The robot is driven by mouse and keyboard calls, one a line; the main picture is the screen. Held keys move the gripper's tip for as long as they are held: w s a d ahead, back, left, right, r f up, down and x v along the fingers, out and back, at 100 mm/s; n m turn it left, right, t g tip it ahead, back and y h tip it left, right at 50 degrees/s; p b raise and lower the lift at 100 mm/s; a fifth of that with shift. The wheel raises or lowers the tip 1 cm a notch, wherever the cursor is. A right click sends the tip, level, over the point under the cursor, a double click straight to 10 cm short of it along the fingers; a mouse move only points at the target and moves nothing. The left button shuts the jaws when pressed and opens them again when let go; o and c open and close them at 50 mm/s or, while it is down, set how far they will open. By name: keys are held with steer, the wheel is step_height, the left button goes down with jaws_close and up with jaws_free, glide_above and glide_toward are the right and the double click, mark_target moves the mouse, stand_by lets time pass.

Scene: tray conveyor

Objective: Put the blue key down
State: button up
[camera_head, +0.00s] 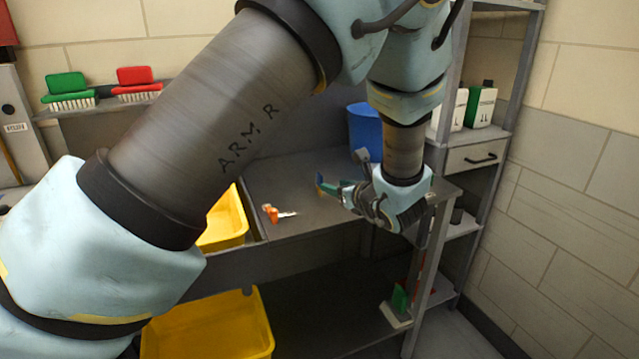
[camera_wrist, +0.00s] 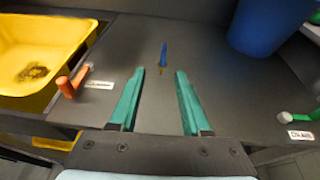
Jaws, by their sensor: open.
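The blue key (camera_wrist: 163,53) shows just beyond my fingertips in the wrist view, over the dark grey tabletop. Its small gold end points back between the fingertips. It also shows in the head view, as a small blue piece (camera_head: 319,181) at the tips. My gripper (camera_wrist: 160,72) has two green fingers, apart, with a clear gap on both sides of the key. In the head view my gripper (camera_head: 335,188) is low over the table, pointing left. I cannot tell whether the key lies flat or stands tilted.
Yellow bins (camera_head: 232,222) stand at the left. A blue bucket (camera_head: 362,130) stands behind my gripper. Another white label (camera_wrist: 302,135) is at the right edge.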

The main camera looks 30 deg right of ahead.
mark_target(322, 181)
steer(key=shift+d+m+h, duration=0.3)
steer(key=shift+d, duration=0.2)
steer(key=p+x, duration=0.1)
steer(key=x, duration=0.3)
steer(key=shift+w+p, duration=0.2)
steer(key=shift+p, duration=0.1)
steer(key=p+x, duration=0.1)
steer(key=x, duration=0.2)
steer(key=p+x, duration=0.1)
steer(key=shift+w+a+f+p, duration=0.1)
steer(key=shift+w+a+p, duration=0.2)
steer(key=shift+a+p, duration=0.05)
steer(key=shift+w+d+f, duration=0.15)
steer(key=shift+w+f, duration=0.2)
steer(key=shift+w, duration=0.2)
steer(key=shift+c, duration=0.4)
jaws_close()
